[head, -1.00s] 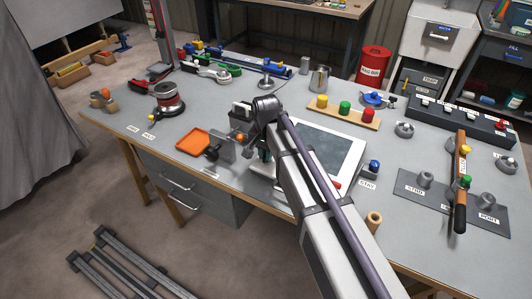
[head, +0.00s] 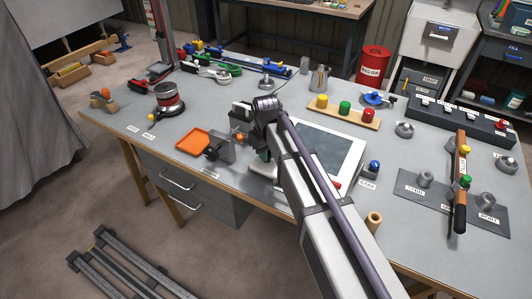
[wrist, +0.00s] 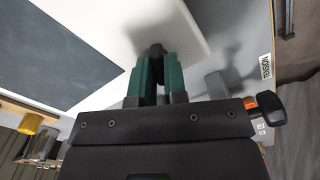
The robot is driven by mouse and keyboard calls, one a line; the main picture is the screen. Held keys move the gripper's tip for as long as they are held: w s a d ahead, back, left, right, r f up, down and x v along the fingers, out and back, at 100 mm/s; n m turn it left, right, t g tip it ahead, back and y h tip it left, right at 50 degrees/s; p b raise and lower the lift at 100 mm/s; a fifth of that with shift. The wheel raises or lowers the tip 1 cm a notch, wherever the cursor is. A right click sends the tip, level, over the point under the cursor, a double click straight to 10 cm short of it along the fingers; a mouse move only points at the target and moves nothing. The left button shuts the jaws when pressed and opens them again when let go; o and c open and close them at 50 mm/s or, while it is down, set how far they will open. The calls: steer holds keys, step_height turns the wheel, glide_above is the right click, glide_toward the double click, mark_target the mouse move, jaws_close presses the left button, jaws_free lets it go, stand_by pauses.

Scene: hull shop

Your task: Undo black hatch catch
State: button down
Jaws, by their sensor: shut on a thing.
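The hatch is a white frame (wrist: 110,25) with a dark grey pane (wrist: 45,60) in the wrist view. In the head view, the hatch frame (head: 357,158) lies flat on the bench, partly covered by my arm. The black catch (wrist: 157,49) is a small dark piece at the hatch's edge. My gripper (wrist: 158,62) has green fingers and is shut on the catch. In the head view, my gripper (head: 263,156) is mostly hidden by my wrist, and the catch is hidden there.
Left of my gripper stands a grey bracket (head: 225,148) with a black knob (head: 212,153), near an orange tray (head: 194,141). A wooden strip (head: 343,117) with coloured knobs lies behind the hatch.

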steer(key=n, duration=0.5)
steer(key=shift+n, duration=0.3)
stand_by(0.4)
steer(key=c, duration=1.2)
jaws_free()
steer(key=shift+o, duration=0.2)
step_height(320, 180, up, 11)
steer(key=p, duration=1)
steer(key=shift+f+p, duration=0.15)
steer(key=shift+p, duration=0.25)
